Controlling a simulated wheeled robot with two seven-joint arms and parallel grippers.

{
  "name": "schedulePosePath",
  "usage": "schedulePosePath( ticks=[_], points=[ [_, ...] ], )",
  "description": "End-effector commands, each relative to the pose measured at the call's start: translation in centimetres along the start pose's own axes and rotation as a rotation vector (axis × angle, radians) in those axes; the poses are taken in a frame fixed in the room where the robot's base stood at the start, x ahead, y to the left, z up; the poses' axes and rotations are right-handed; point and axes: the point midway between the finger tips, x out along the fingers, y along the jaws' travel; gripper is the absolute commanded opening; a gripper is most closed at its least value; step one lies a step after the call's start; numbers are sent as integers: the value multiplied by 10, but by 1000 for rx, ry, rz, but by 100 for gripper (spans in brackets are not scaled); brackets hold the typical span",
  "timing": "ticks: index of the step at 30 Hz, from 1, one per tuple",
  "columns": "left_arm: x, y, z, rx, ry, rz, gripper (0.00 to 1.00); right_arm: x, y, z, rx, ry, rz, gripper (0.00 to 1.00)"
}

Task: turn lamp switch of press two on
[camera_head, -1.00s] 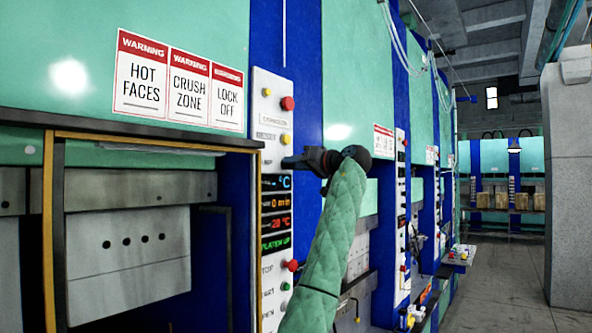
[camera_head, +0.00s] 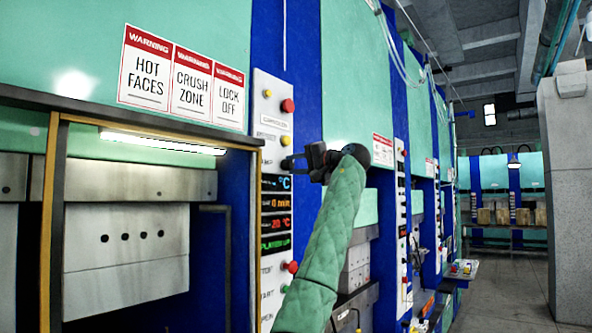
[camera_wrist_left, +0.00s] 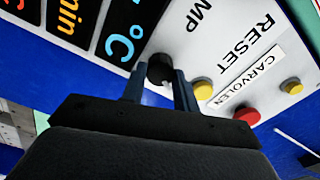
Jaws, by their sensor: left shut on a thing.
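The lamp switch, a small black knob (camera_wrist_left: 160,69), sits on the white control panel beside a label of which "MP" shows in the left wrist view. My left gripper (camera_wrist_left: 159,84) is shut on this knob, one finger on each side. In the head view my left gripper (camera_head: 293,163) reaches the panel (camera_head: 271,90) just above the lit displays and hides the knob. The press lamp (camera_head: 163,143), a strip under the top edge of the press opening, glows white. My right gripper is not in view.
A yellow button (camera_wrist_left: 202,89) is close beside the right finger in the left wrist view. A red button (camera_wrist_left: 246,114) and another yellow button (camera_wrist_left: 292,86) lie farther right. More presses line the wall to the right, with open floor (camera_head: 505,285) alongside.

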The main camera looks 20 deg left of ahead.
Motion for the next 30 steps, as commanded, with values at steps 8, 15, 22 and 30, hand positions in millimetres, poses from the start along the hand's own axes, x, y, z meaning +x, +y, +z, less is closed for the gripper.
schedulePosePath(
  ticks=[8,15,22,30],
  points=[
    [0,0,0,74,1,-1,7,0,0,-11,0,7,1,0],
    [0,0,0,88,1,-1,7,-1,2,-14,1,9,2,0],
    [0,0,0,87,1,-1,7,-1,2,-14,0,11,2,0],
    [0,0,0,86,0,-1,52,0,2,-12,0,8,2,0]
  ],
)
